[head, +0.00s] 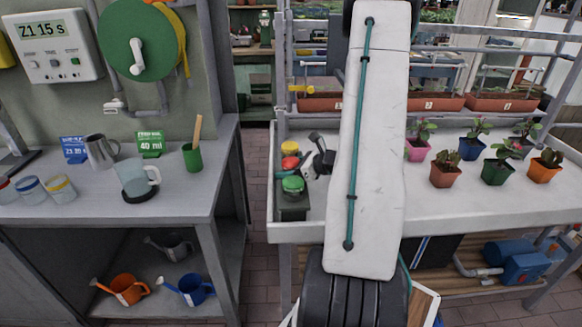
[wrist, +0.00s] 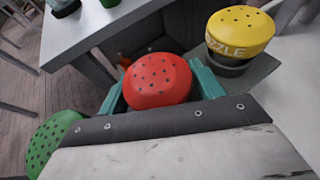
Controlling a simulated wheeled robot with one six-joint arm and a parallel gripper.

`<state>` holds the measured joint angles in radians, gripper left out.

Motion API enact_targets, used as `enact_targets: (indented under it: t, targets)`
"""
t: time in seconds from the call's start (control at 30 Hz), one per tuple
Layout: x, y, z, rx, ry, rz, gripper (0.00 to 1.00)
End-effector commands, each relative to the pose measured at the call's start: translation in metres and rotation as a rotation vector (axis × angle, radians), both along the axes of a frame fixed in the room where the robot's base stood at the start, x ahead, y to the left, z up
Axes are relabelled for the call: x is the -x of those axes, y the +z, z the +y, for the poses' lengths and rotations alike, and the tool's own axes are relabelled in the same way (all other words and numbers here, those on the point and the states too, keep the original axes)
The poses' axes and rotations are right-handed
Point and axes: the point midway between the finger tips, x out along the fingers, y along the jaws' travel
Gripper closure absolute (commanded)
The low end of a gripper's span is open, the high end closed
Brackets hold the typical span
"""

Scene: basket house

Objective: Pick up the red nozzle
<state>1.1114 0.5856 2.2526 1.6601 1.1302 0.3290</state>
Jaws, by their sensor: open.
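The red nozzle (wrist: 157,76) has a domed, dotted face and shows large in the middle of the wrist view. My gripper (wrist: 160,88) is open, with one teal finger to the left of the red nozzle and one to the right. I cannot tell whether either finger touches it. In the head view the red nozzle (head: 290,162) sits in the dark holder (head: 292,208) at the left end of the white bench, between the yellow nozzle (head: 289,147) and the green nozzle (head: 293,184). My arm covers part of the bench there.
In the wrist view the yellow nozzle (wrist: 240,32) is close on the right and the green nozzle (wrist: 48,142) at lower left. Several potted plants (head: 445,170) stand on the right of the bench. A grey table (head: 215,170) with cups and a kettle is at left, across a gap.

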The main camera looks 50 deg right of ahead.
Motion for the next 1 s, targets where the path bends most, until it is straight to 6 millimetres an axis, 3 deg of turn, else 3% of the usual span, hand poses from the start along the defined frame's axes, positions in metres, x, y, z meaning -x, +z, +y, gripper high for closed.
enact_targets:
  t: [0.27, 0.3, 0.4, 0.43, 0.77, 1.0]
  targets:
    - [-0.005, -0.002, 0.001, 0.000, -0.001, 0.000, 0.34]
    - [-0.005, -0.002, 0.001, 0.000, -0.001, 0.000, 0.37]
    - [-0.005, -0.002, 0.001, 0.000, -0.001, 0.000, 0.64]
    - [-0.005, -0.002, 0.001, 0.000, -0.001, 0.000, 0.67]
    - [-0.005, 0.000, 0.001, 0.001, -0.001, 0.000, 0.67]
    - [-0.005, 0.019, 0.000, 0.005, 0.000, -0.002, 0.67]
